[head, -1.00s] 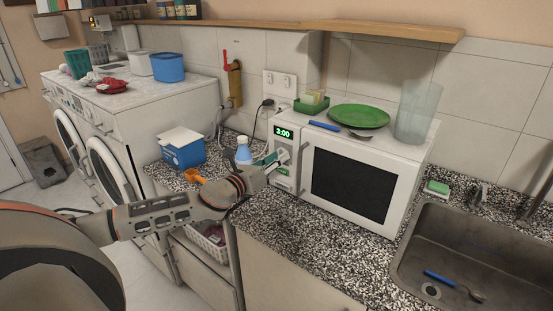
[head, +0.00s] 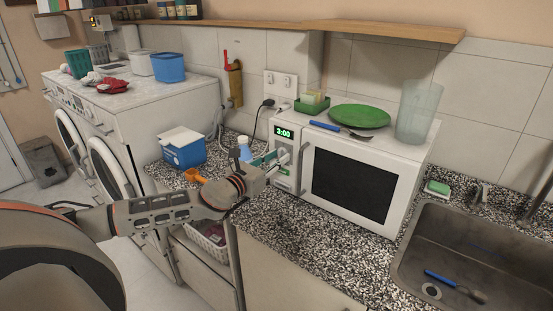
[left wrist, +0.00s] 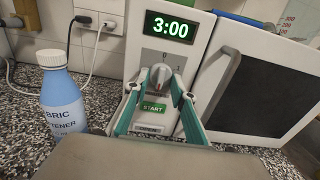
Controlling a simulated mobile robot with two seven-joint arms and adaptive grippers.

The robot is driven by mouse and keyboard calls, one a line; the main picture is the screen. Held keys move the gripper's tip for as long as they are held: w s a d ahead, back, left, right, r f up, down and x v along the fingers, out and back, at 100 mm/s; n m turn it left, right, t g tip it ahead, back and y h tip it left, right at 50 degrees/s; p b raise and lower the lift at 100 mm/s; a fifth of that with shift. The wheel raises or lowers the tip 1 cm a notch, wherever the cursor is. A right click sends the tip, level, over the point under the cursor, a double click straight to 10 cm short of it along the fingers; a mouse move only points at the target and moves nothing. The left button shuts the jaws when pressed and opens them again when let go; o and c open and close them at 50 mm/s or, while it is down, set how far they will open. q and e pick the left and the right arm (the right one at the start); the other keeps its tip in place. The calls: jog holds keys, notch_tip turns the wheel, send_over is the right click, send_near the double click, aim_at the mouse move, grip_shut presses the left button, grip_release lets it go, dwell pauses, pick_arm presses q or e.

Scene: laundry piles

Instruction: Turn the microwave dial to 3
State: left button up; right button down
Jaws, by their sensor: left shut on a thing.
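The white microwave (head: 404,158) stands on the counter with its door shut. Its green display (head: 284,133) reads 3:00, also clear in the left wrist view (left wrist: 170,27). The grey dial (left wrist: 160,76) sits below the display, with 0 and 1 legible around it; other numbers are hidden or too small to read. My left gripper (left wrist: 158,84) has its teal-lined fingers shut on the dial, one on each side. The head view also shows the left gripper (head: 279,158) at the control panel. A green START button (left wrist: 153,107) shows between the fingers. My right gripper is not in view.
A blue softener bottle (left wrist: 63,100) stands close to the left of the gripper. A blue box (head: 184,154) is farther left on the counter. A green plate (head: 360,117), a fork and a clear container (head: 419,112) are on top of the microwave. The sink (head: 460,232) is at right.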

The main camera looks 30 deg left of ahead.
pick_arm(q)
jog(key=o, duration=1.1)
jog(key=s+a, duration=0.1)
jog(key=s, duration=1.1)
